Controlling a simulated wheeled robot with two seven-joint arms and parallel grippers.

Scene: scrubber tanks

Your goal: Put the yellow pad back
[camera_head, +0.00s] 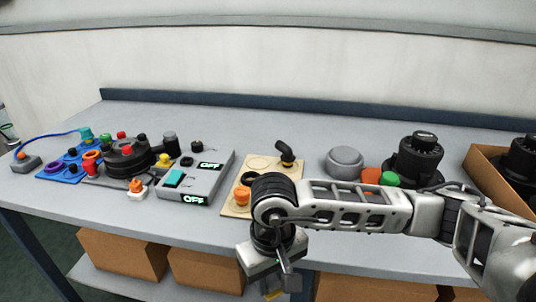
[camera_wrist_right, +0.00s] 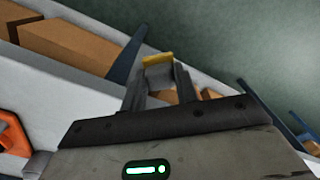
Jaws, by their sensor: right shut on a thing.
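My right gripper (camera_head: 278,283) hangs in front of the table's front edge, below the level of the table top. The right wrist view shows its two fingers (camera_wrist_right: 160,76) shut on the yellow pad (camera_wrist_right: 158,58). The pad shows as a yellow strip at the far end of the fingers, with a grey face below it. In the head view only a small yellow bit of the pad (camera_head: 273,294) shows beneath the gripper; the rest is hidden. My left gripper is not in view.
The grey table (camera_head: 310,140) carries a beige board (camera_head: 236,208) with fittings, a control box with OFF displays (camera_head: 207,182), a round grey lid (camera_head: 345,162) and a black motor unit (camera_head: 418,158). Cardboard boxes (camera_head: 122,252) sit on the lower shelf. An open box (camera_head: 482,165) stands at right.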

